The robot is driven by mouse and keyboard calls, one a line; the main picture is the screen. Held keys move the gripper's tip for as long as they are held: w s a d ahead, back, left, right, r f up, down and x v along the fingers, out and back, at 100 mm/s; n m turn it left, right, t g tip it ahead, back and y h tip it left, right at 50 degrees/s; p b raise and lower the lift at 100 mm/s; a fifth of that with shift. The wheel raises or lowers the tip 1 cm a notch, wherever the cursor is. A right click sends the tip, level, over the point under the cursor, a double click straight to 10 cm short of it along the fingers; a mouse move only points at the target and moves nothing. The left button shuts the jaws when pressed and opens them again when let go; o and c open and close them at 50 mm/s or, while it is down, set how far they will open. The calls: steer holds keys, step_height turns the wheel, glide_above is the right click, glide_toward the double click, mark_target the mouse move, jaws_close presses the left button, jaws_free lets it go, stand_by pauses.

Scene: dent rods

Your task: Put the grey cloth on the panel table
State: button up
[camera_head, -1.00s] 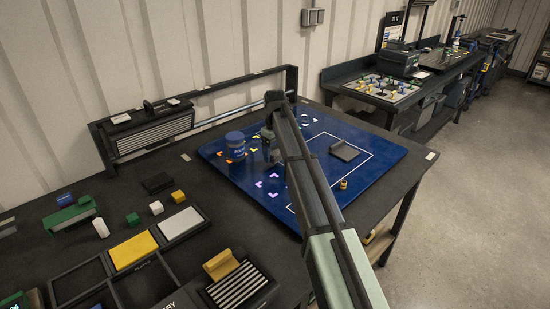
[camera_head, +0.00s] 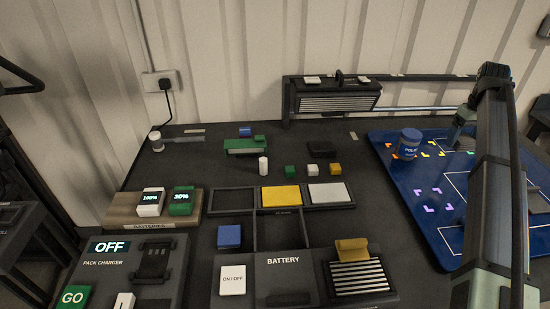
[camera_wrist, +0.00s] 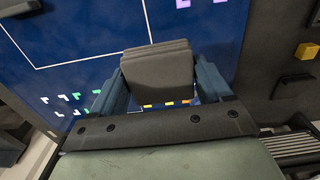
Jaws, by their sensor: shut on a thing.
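The grey cloth (camera_wrist: 158,68) looks like a folded, layered pad between the two blue-grey fingers of my gripper (camera_wrist: 160,82). My gripper is shut on it. In the head view my gripper (camera_head: 460,122) is over the back part of the blue panel (camera_head: 430,220), to the right of the blue tin (camera_head: 408,146). The cloth cannot be made out there. The panel lies on the dark table (camera_head: 290,140). In the wrist view the blue panel (camera_wrist: 75,35) is below the cloth; the gap between them cannot be judged.
A yellow cloth (camera_head: 352,246) rests on a striped block (camera_head: 358,277). Trays with a yellow plate (camera_head: 281,196) and a white plate (camera_head: 327,193) are nearby. A striped tool (camera_head: 335,100) stands at the back rail. Small blocks, batteries and a charger (camera_head: 120,265) fill the left.

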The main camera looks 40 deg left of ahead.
steer(key=s+a+n, duration=0.2)
steer(key=s+a, duration=0.1)
steer(key=a, duration=0.6)
steer(key=s+a+n, duration=0.3)
steer(key=a, duration=0.7)
steer(key=n, duration=1.3)
glide_above(232, 176)
step_height(232, 176, down, 6)
steer(key=r, duration=0.1)
steer(key=shift+f, duration=5.6)
steer(key=shift+f, duration=0.1)
steer(key=o, duration=0.9)
steer(key=shift+o, duration=0.2)
